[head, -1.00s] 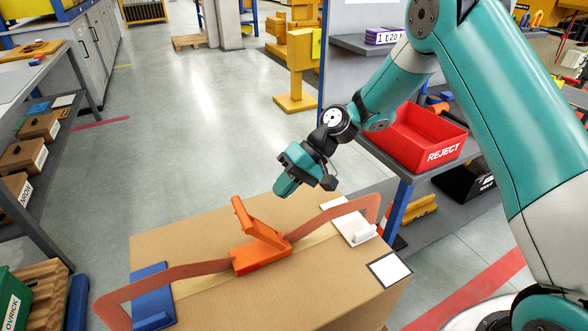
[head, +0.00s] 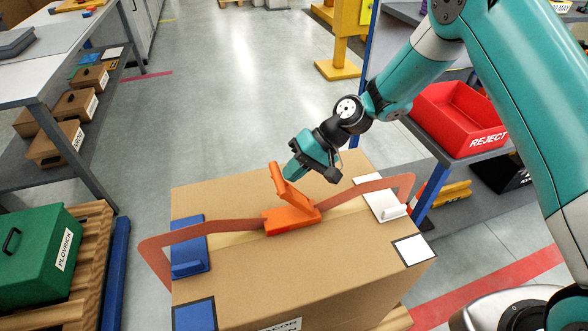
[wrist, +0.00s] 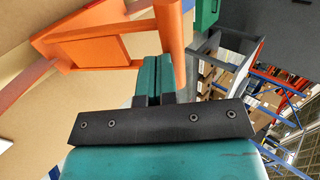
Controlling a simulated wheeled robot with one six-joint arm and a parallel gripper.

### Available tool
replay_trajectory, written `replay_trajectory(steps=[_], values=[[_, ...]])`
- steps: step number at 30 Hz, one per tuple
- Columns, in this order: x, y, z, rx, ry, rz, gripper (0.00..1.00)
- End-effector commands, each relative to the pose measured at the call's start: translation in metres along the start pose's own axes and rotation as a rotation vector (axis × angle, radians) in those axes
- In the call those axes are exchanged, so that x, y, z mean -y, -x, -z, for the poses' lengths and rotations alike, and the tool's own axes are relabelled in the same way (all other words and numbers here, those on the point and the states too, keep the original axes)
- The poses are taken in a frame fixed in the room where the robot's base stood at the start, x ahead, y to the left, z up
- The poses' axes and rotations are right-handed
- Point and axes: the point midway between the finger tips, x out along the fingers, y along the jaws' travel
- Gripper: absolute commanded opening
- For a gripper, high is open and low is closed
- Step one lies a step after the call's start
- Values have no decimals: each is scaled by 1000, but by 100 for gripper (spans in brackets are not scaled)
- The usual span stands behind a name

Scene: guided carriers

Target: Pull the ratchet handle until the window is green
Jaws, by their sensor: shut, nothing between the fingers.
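An orange ratchet (head: 292,216) sits on top of a large cardboard box (head: 330,258), on a red-brown strap (head: 232,228). Its handle (head: 276,181) is raised and tilted up to the left. My gripper (head: 292,176) is just behind and right of the handle, with its fingers shut and empty. In the wrist view the shut fingers (wrist: 152,78) are close beside the orange handle (wrist: 171,45); I cannot tell whether they touch. The window and its colour cannot be made out.
A blue corner piece (head: 188,266) and a white one (head: 386,206) lie under the strap. A red REJECT bin (head: 455,120) stands on a shelf at right. A green case (head: 38,250) on a pallet is at left. Floor behind the box is clear.

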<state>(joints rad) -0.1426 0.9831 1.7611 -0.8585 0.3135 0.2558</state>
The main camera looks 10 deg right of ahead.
Motion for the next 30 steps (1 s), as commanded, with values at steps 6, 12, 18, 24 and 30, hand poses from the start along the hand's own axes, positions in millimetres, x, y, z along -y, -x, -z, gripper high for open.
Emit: replay_trajectory(steps=[6,12,18,24,30], values=[[7,-11,0,2,5,-73,0],[15,-33,-1,3,8,-217,0],[19,-63,-1,3,8,-401,0],[17,-91,-1,2,6,-580,0],[12,-114,-1,1,4,-729,0]])
